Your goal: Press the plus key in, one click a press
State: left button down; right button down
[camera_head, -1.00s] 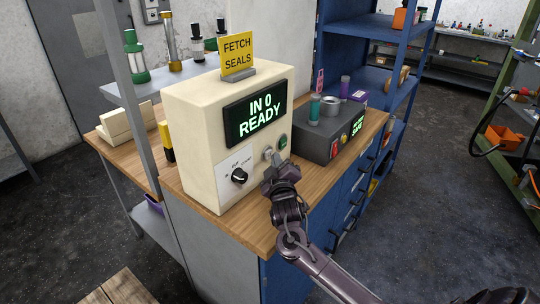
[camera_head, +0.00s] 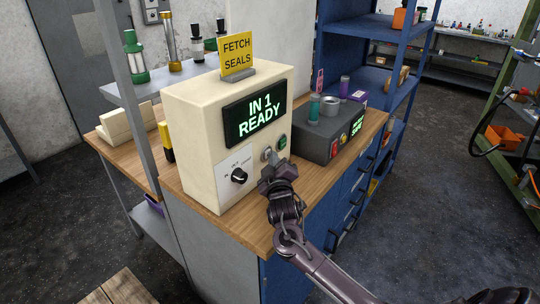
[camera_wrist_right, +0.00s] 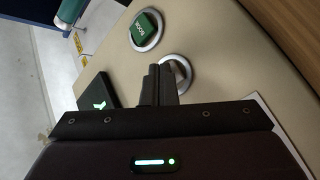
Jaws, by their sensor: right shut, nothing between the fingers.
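The cream machine (camera_head: 200,120) stands on the wooden bench, its display (camera_head: 255,118) reading "IN 1 READY". A grey round key, which I take as the plus key (camera_head: 267,153), sits on its front below the display; its marking is not readable. In the right wrist view this ringed key (camera_wrist_right: 182,68) is partly hidden behind my fingertips. My right gripper (camera_head: 272,165) is shut and empty, its tips (camera_wrist_right: 162,68) right by that key; I cannot tell whether they touch it. My left gripper is not in view.
A green key (camera_head: 282,142) in a metal ring sits beside the grey one; it also shows in the wrist view (camera_wrist_right: 146,27). A black knob (camera_head: 239,176) is to the left. A dark grey box (camera_head: 316,148) with coloured buttons stands to the right on the bench.

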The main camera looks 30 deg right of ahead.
jog(key=shift+s+p, duration=0.35)
jog(key=shift+p, duration=0.1)
jog(key=shift+d, duration=0.1)
jog(key=shift+s+d+p, duration=0.4)
jog(key=shift+s+p, duration=0.25)
jog(key=shift+s, duration=0.3)
jog(key=shift+s+d+p, duration=0.35)
jog(key=shift+s+p, duration=0.35)
jog(key=shift+s, duration=0.2)
jog(key=shift+s+d+p, duration=0.4)
jog(key=shift+s+p, duration=0.25)
jog(key=shift+s, duration=0.3)
jog(key=shift+f, duration=0.1)
